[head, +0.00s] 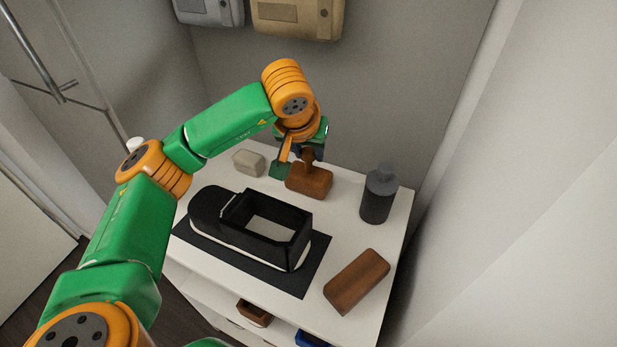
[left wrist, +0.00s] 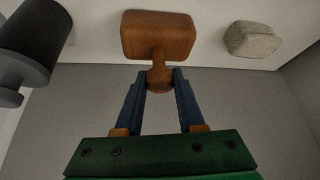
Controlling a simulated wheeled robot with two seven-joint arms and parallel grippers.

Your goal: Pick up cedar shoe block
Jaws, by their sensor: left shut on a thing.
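The cedar shoe block (head: 309,182), an orange-brown wooden block with a knob handle, is at the back of the white table. It also shows in the left wrist view (left wrist: 158,36), with its knob between my fingertips. My left gripper (head: 308,157) comes down from above and is shut on the knob; in the left wrist view its two blue fingers (left wrist: 160,84) close on either side of it. I cannot tell whether the block's underside touches the table. My right gripper is not in view.
A dark grey bottle (head: 378,196) is to the right, a brown block (head: 357,281) at front right, a pale stone-like block (head: 249,162) to the left. Walls close in behind and at right.

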